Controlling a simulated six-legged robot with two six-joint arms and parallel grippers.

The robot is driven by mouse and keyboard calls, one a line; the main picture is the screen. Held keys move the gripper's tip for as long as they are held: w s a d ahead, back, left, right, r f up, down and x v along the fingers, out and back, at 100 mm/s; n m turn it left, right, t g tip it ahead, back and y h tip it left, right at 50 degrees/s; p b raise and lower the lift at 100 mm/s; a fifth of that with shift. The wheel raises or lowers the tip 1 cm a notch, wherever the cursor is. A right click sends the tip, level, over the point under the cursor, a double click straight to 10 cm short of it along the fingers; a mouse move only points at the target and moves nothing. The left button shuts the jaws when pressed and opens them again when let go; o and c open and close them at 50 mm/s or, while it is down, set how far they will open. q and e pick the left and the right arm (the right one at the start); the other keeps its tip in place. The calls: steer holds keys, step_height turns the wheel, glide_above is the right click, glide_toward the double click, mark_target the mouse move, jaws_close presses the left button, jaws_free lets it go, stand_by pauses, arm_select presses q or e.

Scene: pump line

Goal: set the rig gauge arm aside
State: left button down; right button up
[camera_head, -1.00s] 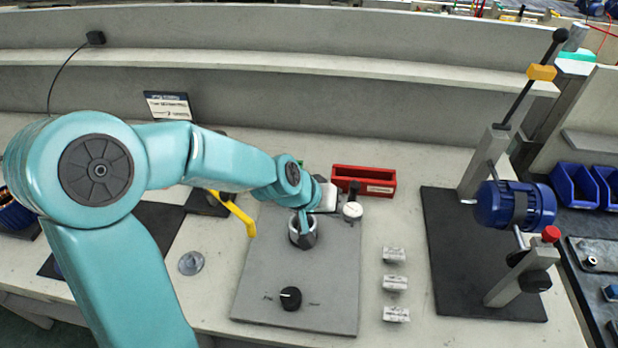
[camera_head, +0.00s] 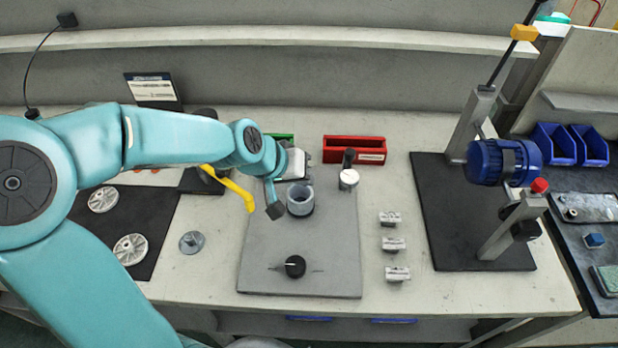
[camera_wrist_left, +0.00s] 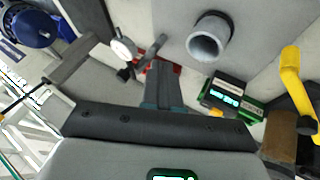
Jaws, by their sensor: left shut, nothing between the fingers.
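The gauge arm, with a small white round dial (camera_head: 348,179) and a black post (camera_head: 348,158), stands at the back right of the grey rig plate (camera_head: 330,255). Its dial is to the right of a grey round cup (camera_head: 300,200) and apart from it. In the left wrist view the dial (camera_wrist_left: 122,49) shows at upper left and the cup (camera_wrist_left: 209,36) at upper right. My left gripper (camera_head: 275,209) is shut and empty, at the left side of the cup. Its fingers (camera_wrist_left: 163,88) also show in the left wrist view. My right gripper is not in view.
A red bin (camera_head: 354,150) stands behind the gauge. A yellow handle (camera_head: 235,190) is left of my gripper. Several small labelled blocks (camera_head: 394,244) stand right of the plate. A blue motor (camera_head: 500,162) hangs over a black mat. The front of the plate has a black knob (camera_head: 295,266).

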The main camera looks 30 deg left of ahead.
arm_select(q)
steer(key=v, duration=0.3)
steer(key=d+v, duration=0.1)
steer(key=v, duration=0.1)
steer(key=shift+s+r, duration=0.25)
steer(key=shift+r, duration=0.15)
steer(key=shift+w, duration=0.1)
steer(key=shift+a, duration=0.1)
